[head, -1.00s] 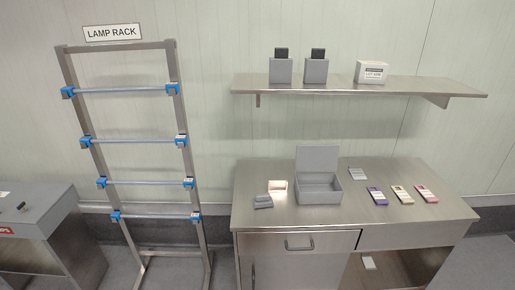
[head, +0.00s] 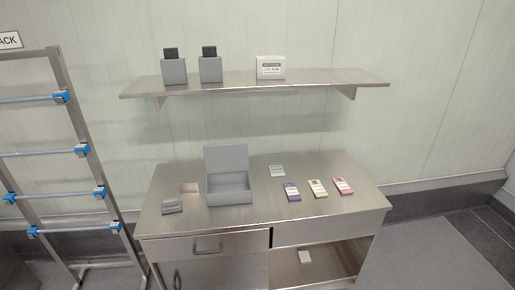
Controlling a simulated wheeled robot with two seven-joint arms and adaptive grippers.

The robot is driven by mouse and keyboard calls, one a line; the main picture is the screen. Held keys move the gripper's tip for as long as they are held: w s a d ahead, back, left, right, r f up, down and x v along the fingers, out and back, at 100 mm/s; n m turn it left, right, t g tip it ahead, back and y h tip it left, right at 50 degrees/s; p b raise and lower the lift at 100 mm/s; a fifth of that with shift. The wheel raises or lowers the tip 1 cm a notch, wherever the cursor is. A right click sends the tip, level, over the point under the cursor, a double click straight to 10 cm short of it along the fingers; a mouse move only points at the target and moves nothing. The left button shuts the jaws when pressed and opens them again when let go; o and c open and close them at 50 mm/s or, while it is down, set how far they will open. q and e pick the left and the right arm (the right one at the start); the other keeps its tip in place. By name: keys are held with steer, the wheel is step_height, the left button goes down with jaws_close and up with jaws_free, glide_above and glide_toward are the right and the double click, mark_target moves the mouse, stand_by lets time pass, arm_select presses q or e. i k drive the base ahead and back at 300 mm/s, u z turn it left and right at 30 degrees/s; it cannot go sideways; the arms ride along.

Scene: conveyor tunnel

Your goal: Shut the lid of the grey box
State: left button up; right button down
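The grey box (head: 229,190) stands on the steel workbench, left of its middle, in the head view. Its lid (head: 226,158) is open and stands up at the back of the box, leaning slightly backward. The inside of the box shows and looks empty. Neither of my grippers is in view.
A shelf (head: 340,77) hangs above.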

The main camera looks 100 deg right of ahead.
mark_target(227, 158)
steer(key=k, duration=1.55)
steer(key=z, duration=1.4)
